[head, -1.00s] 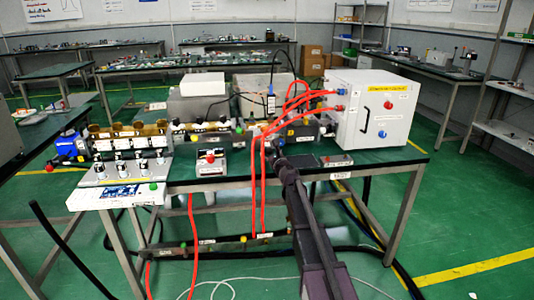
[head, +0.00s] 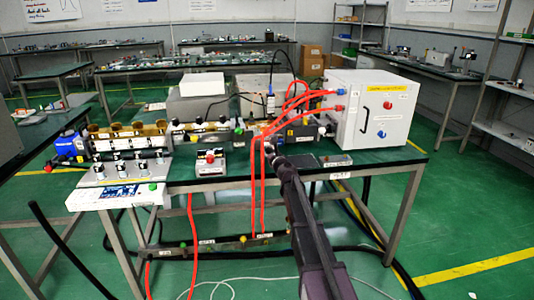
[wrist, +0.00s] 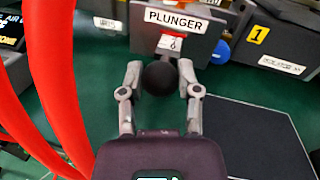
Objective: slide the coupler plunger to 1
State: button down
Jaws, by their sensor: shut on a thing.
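The coupler plunger shows in the wrist view as a round black knob (wrist: 160,78) below a grey plate (wrist: 180,42) with a white "PLUNGER" label. My gripper (wrist: 160,80) has its two fingers closed around the knob, one on each side. A yellow tag marked "1" (wrist: 257,35) is on the dark unit to the right of the plate. A blue round part shows partly behind the plate's right edge. In the head view my arm (head: 300,205) reaches up to the bench, and the knob and fingers are too small to make out there.
Red hoses (wrist: 55,70) run close along the left of my gripper in the wrist view. They lead to a white cabinet (head: 378,112) on the bench's right side. A dark flat panel (wrist: 255,135) lies right of the gripper. A control box (head: 115,195) stands at the front left.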

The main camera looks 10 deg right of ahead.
jog(key=shift+w, duration=0.65)
jog(key=shift+c, duration=1.5)
grip_release()
jog(key=shift+s, duration=0.2)
jog(key=s+d, duration=0.2)
jog(key=s, duration=0.9)
jog(key=shift+s+d, duration=0.2)
jog(key=shift+s, duration=0.05)
jog(key=shift+a, duration=0.1)
